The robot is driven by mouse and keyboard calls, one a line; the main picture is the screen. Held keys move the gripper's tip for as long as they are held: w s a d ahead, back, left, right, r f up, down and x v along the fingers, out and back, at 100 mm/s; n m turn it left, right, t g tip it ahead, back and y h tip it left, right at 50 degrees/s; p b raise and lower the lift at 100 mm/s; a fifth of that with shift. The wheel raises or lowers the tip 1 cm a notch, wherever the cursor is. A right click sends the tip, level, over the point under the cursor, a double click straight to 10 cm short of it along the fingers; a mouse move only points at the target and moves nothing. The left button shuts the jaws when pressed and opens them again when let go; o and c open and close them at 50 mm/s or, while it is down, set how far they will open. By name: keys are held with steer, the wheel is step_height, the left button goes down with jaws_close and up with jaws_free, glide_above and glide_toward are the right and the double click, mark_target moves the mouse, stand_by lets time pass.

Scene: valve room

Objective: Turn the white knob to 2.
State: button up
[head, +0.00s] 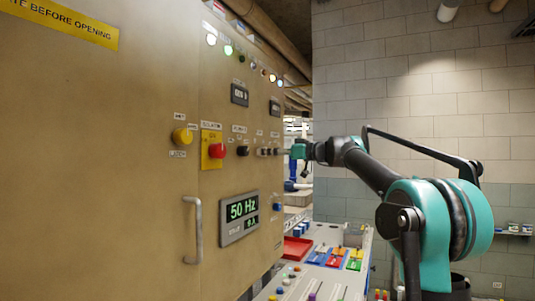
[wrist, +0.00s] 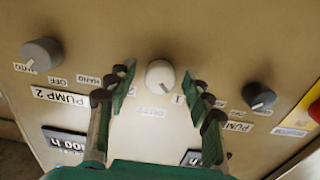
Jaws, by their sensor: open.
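The white knob (wrist: 160,74) sits on the tan panel in the wrist view, with a label below it that looks like DUTY. A small "1" label lies below and right of it. My gripper (wrist: 159,77) is open, one finger on each side of the knob, with visible gaps on both sides. I cannot tell how deep the fingertips reach. In the head view my gripper (head: 286,152) is at the panel's right part, by a row of small knobs; the white knob cannot be made out there.
In the wrist view a grey knob (wrist: 42,54) by PUMP 2 is left and a dark knob (wrist: 258,96) right. In the head view a red button (head: 243,150), yellow button (head: 182,137), door handle (head: 193,229) and 50 Hz display (head: 240,217) stand left.

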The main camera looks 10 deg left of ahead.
steer(key=shift+a, duration=0.25)
steer(key=c, duration=1.2)
steer(key=shift+o, duration=0.2)
steer(key=shift+m, duration=0.3)
steer(key=m, duration=1.7)
steer(key=shift+r, duration=0.1)
steer(key=shift+m, duration=0.3)
